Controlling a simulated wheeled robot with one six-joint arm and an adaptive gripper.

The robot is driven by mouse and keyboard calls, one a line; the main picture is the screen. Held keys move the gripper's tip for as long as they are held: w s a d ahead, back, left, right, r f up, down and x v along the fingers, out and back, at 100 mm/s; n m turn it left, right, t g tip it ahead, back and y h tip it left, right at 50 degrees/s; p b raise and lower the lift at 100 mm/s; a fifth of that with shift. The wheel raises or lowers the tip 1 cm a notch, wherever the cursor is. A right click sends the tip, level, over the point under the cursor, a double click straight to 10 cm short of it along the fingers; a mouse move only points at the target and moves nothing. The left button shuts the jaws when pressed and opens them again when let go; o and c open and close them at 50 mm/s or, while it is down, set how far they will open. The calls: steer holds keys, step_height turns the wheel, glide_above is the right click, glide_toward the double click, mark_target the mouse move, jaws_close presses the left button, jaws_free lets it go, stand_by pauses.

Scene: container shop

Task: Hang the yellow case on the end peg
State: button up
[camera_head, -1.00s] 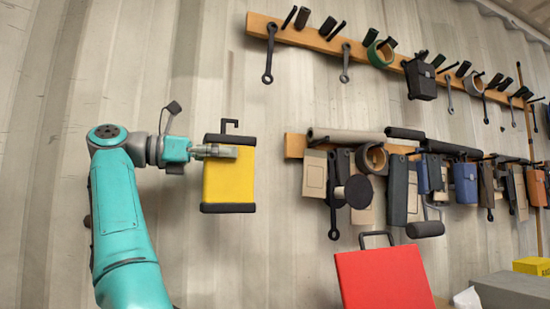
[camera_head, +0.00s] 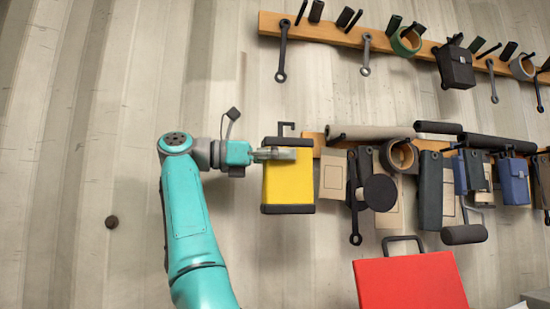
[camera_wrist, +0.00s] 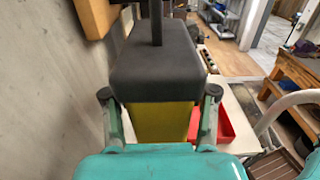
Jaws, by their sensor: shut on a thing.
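The yellow case (camera_head: 288,185) has a black top and bottom edge and a black hook-shaped handle on top. It is upright and in the air. My gripper (camera_head: 277,154) is shut on its upper part from the left. In the wrist view my fingers (camera_wrist: 160,97) straddle the case, whose black top (camera_wrist: 153,65) and yellow body (camera_wrist: 160,124) fill the middle. The upper wooden rail (camera_head: 352,35) has black pegs, the leftmost (camera_head: 301,12) at its left end. The lower rail (camera_head: 313,138) has its left end beside the case top; any peg there I cannot make out.
The lower rail is crowded with a grey roll (camera_head: 370,132), tape, a brown panel (camera_head: 333,174) and other hung cases. A red case (camera_head: 410,283) stands in front, below right. A dark round knob (camera_head: 112,222) is on the left wall. The wall left of the rails is mostly clear.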

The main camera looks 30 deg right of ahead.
steer(key=f+x, duration=0.1)
steer(key=x, duration=1.2)
steer(key=shift+d, duration=0.2)
stand_by(0.9)
steer(key=shift+s+f, duration=0.1)
steer(key=shift+f, duration=0.05)
steer(key=o, duration=1.7)
steer(key=shift+c, duration=0.2)
steer(key=v, duration=1.2)
